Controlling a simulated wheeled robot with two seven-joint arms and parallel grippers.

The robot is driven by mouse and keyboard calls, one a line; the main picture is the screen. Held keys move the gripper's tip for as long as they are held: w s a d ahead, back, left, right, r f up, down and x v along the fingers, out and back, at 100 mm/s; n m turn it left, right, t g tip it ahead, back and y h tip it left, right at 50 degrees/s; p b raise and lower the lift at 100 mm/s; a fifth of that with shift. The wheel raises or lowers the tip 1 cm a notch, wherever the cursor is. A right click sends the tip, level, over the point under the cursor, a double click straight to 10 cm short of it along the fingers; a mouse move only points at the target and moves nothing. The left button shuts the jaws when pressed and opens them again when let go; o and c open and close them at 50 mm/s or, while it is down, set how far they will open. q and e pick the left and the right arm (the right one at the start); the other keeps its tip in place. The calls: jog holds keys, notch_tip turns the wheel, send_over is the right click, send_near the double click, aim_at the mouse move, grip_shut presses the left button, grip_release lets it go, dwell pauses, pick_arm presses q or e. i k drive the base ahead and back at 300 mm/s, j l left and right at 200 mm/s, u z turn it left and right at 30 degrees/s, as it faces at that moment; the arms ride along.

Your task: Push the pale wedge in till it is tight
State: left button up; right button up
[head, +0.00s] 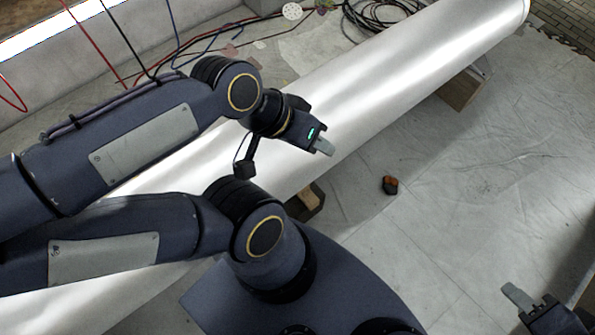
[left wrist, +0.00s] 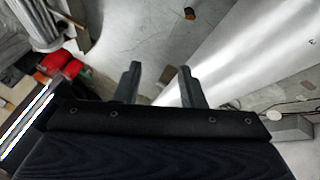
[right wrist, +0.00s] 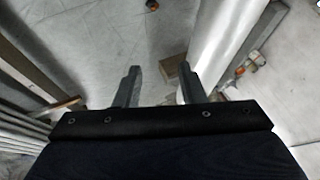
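A pale wooden piece (head: 307,198), which looks like the wedge, shows at the near side of the big white cylinder (head: 400,85), beside a darker block and partly hidden by my left arm. I cannot tell how tight it sits. My left gripper (head: 323,146) hangs over the cylinder, above and to the right of the wedge, touching nothing that I can see. Its two fingers are apart and empty in the left wrist view (left wrist: 159,82). My right gripper (head: 520,298) is at the lower right, far from the wedge. Its fingers are apart and empty in the right wrist view (right wrist: 160,82).
A wooden block (head: 462,90) supports the cylinder further right; a brown block shows in the right wrist view (right wrist: 173,69). A small orange and black object (head: 390,185) lies on the sheeted floor. Cables (head: 380,15) lie behind the cylinder.

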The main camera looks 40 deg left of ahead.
aim_at(307, 196)
jog(key=u, duration=1.4)
